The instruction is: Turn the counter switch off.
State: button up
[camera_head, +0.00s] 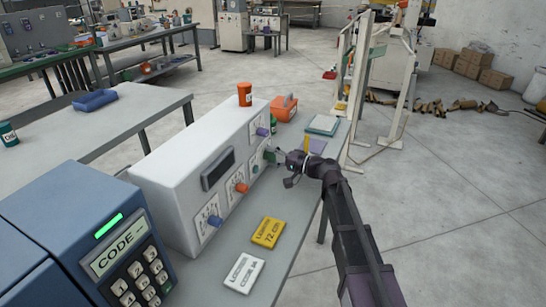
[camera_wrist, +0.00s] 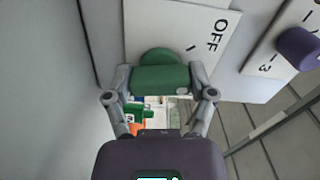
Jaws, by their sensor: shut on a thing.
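The counter switch is a green knob (camera_wrist: 160,77) on a white plate (camera_wrist: 150,25) of the white machine's front. The plate carries the word OFF and a tick mark beside the knob. My gripper (camera_wrist: 162,88) has one finger on each side of the green knob and is shut on it. I cannot tell which mark the knob points to.
The white machine (camera_head: 165,172) also has a blue knob (camera_head: 215,221), an orange knob (camera_head: 241,188), a purple knob (camera_head: 262,132) and a dark display (camera_head: 217,169). A yellow card (camera_head: 268,232) and a white card (camera_head: 243,272) lie on the table. A blue keypad box (camera_head: 85,235) stands at the left.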

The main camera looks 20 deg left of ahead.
jog(key=shift+a+n, duration=0.1)
jog(key=shift+n, duration=2.1)
jog(key=o, duration=1.1)
jog(key=shift+c, duration=0.2)
jog(key=shift+s+d, duration=0.15)
jog(key=shift+d, duration=1.85)
jog(key=shift+s+d, duration=0.2)
jog(key=shift+d, duration=1.85)
jog(key=shift+s+d, duration=0.15)
jog(key=shift+d, duration=1.85)
